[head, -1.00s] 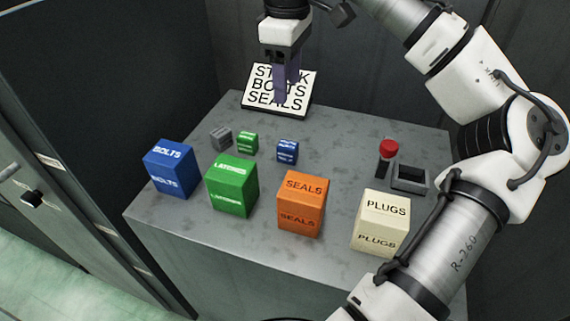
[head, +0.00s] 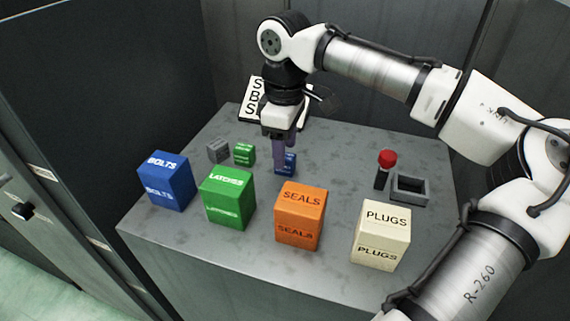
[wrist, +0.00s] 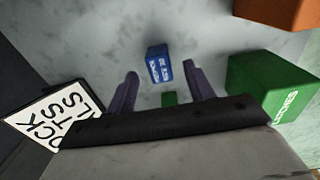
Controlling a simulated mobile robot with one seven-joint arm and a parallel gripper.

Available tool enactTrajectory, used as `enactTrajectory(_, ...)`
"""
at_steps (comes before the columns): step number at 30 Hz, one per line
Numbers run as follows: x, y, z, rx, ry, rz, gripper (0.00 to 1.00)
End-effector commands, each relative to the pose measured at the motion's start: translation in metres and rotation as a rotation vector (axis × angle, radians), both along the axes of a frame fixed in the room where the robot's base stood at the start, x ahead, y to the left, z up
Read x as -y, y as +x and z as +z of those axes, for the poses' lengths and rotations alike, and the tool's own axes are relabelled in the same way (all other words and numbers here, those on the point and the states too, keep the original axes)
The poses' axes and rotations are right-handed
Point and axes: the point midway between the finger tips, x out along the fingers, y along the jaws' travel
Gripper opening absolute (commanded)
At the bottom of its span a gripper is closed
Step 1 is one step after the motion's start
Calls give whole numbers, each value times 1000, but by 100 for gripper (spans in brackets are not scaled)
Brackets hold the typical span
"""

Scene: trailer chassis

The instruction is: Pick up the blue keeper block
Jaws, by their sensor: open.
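The blue keeper block (head: 290,167) is a small blue cube with white lettering on the grey table, behind the large orange box. My gripper (head: 280,158) points down at it, and its purple fingers partly cover the block in the head view. In the wrist view the block (wrist: 159,65) shows in the gap between the two spread fingertips (wrist: 160,73), with room on both sides. My gripper is open and empty. I cannot tell exactly how far the fingertips are above the block.
A small green block (head: 243,153) and a grey block (head: 218,150) sit to the left. Large BOLTS (head: 167,182), LATCHES (head: 228,198), SEALS (head: 298,216) and PLUGS (head: 381,235) boxes line the front. A red-topped post (head: 386,160) and grey tray (head: 410,188) stand right. A lettered sign (head: 252,104) is behind.

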Motion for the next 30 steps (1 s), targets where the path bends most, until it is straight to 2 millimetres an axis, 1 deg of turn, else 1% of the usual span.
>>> enactTrajectory(1,0,0,-8,0,-1,0,53)
enactTrajectory(3,1,0,-13,0,-1,0,53)
enactTrajectory(6,0,0,-16,1,1,0,53)
enactTrajectory(11,0,0,-16,0,1,0,53)
enactTrajectory(23,0,0,-16,0,1,0,2)
enactTrajectory(30,0,0,-15,1,1,0,2)
